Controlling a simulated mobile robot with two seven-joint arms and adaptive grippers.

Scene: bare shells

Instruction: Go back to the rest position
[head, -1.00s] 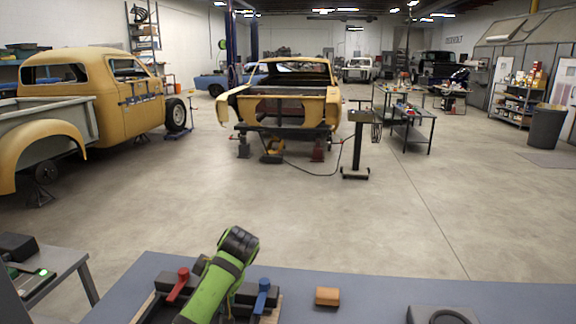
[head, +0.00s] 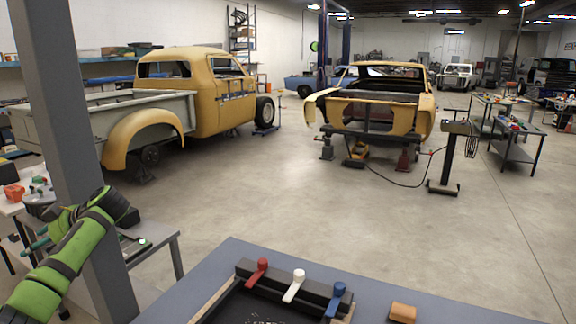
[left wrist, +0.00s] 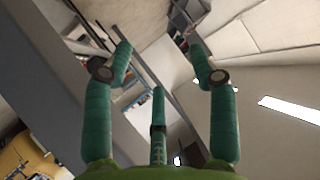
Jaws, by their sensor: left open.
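My left arm is green and comes in from the left in the head view. Its gripper (head: 38,243) is partly hidden by the arm and shows teal parts beside a grey post. In the left wrist view my left gripper (left wrist: 160,50) has its teal fingers spread apart with nothing between them. Behind them are blurred shelves and a pale wall and ceiling. My right gripper is not in view.
A blue-grey table (head: 370,280) holds a black fixture with red (head: 258,270), white (head: 295,285) and blue levers (head: 335,299), and an orange block (head: 403,312). A grey post (head: 75,130) stands close by my left arm. Floor beyond is open.

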